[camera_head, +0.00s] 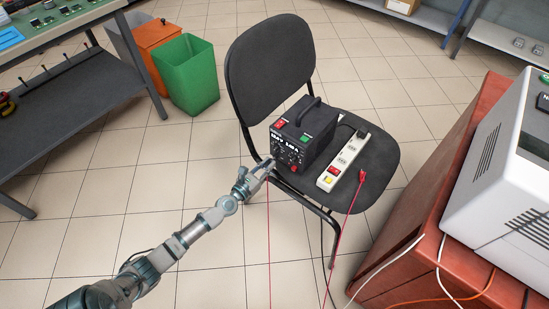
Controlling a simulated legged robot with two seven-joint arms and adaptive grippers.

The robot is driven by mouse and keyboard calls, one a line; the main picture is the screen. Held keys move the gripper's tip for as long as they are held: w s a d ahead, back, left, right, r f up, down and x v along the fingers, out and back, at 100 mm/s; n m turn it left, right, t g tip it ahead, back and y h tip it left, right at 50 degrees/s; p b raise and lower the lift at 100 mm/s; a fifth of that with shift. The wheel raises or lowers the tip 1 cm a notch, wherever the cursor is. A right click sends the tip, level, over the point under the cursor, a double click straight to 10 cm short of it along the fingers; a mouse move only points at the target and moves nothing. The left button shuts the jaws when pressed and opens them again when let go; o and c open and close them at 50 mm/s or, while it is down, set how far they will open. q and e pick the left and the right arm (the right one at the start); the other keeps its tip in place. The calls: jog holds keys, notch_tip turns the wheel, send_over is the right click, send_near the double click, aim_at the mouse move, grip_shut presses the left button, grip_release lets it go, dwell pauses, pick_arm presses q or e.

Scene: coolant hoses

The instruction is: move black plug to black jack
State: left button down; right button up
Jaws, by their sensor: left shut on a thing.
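A black power supply box (304,135) stands on the seat of a dark chair, its front panel facing me with small knobs and jacks low down. The single jacks are too small to tell apart, but a red spot (293,169) shows at the panel's lower right. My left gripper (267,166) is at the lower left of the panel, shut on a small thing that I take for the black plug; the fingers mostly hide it. Whether it touches the panel I cannot tell. A red plug (362,177) lies on the seat at the right. My right gripper is out of view.
A white power strip (343,158) lies beside the box. Thin red and dark cables hang off the chair (268,62). A red-brown cabinet (430,190) with a white machine (505,165) stands at right. A green bin (187,76) and a workbench stand at left.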

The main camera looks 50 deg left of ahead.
pick_arm(q)
jog(key=shift+w+a, duration=0.15)
jog(key=shift+w, duration=0.35)
dwell(1.0)
jog(key=c, duration=0.7)
grip_release()
jog(key=shift+s, duration=0.1)
jog(key=v, duration=0.9)
